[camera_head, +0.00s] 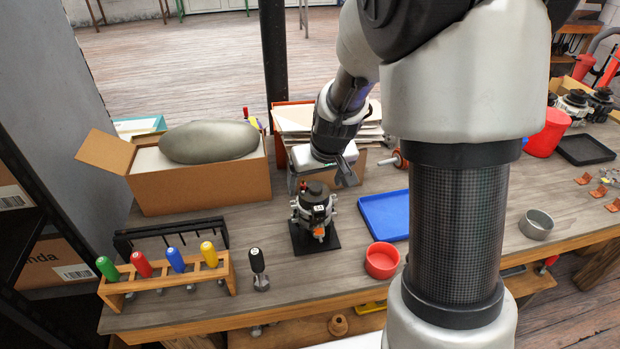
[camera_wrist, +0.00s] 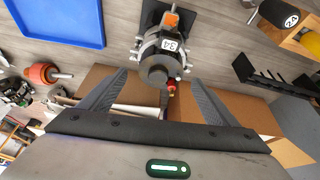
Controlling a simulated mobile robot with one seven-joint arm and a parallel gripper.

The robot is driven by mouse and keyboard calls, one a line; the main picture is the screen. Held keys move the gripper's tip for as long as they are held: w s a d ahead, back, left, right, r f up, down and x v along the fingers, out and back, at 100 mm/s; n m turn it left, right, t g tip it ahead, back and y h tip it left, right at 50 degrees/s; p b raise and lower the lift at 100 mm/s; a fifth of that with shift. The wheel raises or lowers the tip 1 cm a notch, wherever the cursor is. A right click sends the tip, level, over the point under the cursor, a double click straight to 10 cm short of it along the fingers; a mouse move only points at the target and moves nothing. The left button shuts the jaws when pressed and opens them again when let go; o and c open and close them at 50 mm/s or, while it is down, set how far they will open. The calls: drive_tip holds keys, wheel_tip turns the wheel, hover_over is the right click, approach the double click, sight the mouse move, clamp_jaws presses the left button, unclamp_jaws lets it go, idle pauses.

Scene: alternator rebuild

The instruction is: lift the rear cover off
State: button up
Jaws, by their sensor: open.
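The alternator (camera_head: 314,207) stands upright on a black base plate (camera_head: 325,241) on the workbench, with an orange part low on its front and a small label reading 34. Its dark rear cover (camera_head: 316,189) is on top. In the wrist view the alternator (camera_wrist: 166,45) is at upper middle, with the round dark rear cover (camera_wrist: 154,68) facing the camera and a small red-tipped terminal (camera_wrist: 171,87) beside it. My gripper (camera_head: 340,180) is open and empty, above and behind the alternator. In the wrist view my gripper's fingers (camera_wrist: 162,90) are spread wide, apart from the cover.
A blue tray (camera_head: 384,215) and a red bowl (camera_head: 382,260) are right of the alternator. A screwdriver rack (camera_head: 165,283) and a black-handled tool (camera_head: 258,268) are left. An open cardboard box (camera_head: 205,187) stands behind left. A metal bowl (camera_head: 536,224) is farther right.

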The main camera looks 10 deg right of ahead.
drive_tip(key=shift+x, duration=1.4)
drive_tip(key=shift+c, duration=0.2)
drive_tip(key=c, duration=1.1)
drive_tip(key=shift+r, duration=0.4)
drive_tip(key=shift+r+p, duration=0.3)
drive_tip(key=shift+r, duration=0.15)
drive_tip(key=shift+r, duration=0.1)
drive_tip(key=shift+r+p, duration=0.9)
drive_tip(key=shift+r, duration=0.25)
drive_tip(key=shift+r, duration=0.15)
